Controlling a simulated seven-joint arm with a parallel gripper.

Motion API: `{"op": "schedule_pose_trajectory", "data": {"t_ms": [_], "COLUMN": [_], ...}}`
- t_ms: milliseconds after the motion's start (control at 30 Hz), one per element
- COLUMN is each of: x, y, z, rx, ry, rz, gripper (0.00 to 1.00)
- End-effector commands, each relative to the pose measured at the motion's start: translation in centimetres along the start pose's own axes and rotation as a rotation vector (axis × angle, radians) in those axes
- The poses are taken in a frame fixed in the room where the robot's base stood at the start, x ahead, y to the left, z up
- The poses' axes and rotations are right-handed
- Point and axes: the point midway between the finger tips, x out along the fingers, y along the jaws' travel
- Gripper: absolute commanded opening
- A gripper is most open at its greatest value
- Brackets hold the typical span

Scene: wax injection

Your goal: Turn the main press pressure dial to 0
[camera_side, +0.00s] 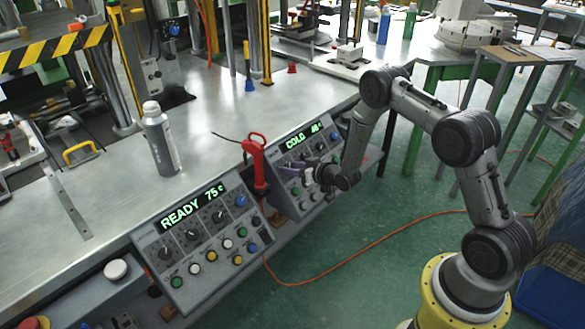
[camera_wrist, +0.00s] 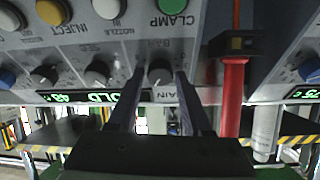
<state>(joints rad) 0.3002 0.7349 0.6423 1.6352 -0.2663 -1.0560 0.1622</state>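The right control panel (camera_side: 325,148), with a green "COLD 48" display (camera_side: 304,136), is at my gripper (camera_side: 292,173). The wrist view is upside down. There a dark round dial (camera_wrist: 160,72) labelled "MAIN" with "BAR" above it in the picture sits between the two fingertips of my gripper (camera_wrist: 159,78). The fingers are apart, one on each side of the dial. Contact with it cannot be told. A pale mark shows on the dial's lower edge, but its exact setting is too small to read. In the side view my gripper hides this dial.
A red-handled tool (camera_side: 256,165) stands between the panels, close beside my gripper, also in the wrist view (camera_wrist: 233,98). Other knobs (camera_wrist: 97,73) and a green CLAMP button (camera_wrist: 173,5) are nearby. The left panel (camera_side: 180,268) reads "READY 75". A grey bottle (camera_side: 160,140) stands on the table.

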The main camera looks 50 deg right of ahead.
Motion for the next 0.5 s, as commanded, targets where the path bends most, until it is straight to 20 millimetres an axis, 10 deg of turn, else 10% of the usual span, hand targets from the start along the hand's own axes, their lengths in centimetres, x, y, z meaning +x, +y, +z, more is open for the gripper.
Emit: {"op": "schedule_pose_trajectory", "data": {"t_ms": [267,500], "x": [-0.03,-0.04], "y": [0.00,0.01], "z": [0.01,0.02], "rx": [0.000,-0.006], "ry": [0.000,0.000], "rz": [0.000,-0.002], "gripper": [0.00,0.00]}}
